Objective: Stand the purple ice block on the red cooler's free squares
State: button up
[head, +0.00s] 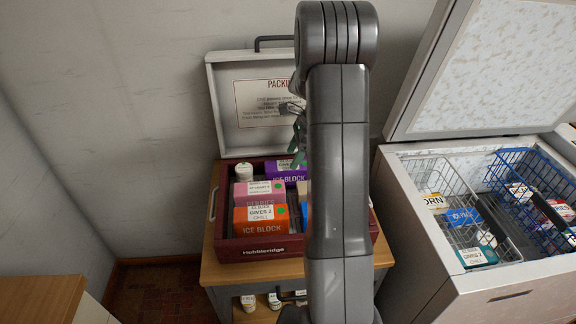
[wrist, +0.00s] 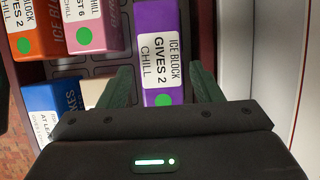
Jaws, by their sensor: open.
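The purple ice block (head: 287,178) is inside the red cooler (head: 262,246), at the back. In the wrist view the purple ice block (wrist: 158,50) shows its "GIVES 2 CHILL" label and a green dot. My gripper (wrist: 161,80) is open, with one green finger on each side of the block's near end; I cannot tell whether they touch it. In the head view my gripper (head: 298,140) is above the block, partly hidden by my arm. Grey marked squares (wrist: 100,66) show on the cooler floor left of the block.
An orange ice block (head: 262,222) and a pink block (head: 258,194) stand left in the cooler. A white tub (head: 244,171) is behind them. A blue box (wrist: 58,98) shows in the wrist view. The open lid (head: 225,100) rises behind; an open freezer (head: 425,260) with wire baskets stands right.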

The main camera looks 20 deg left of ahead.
jog(key=shift+v, duration=2.4)
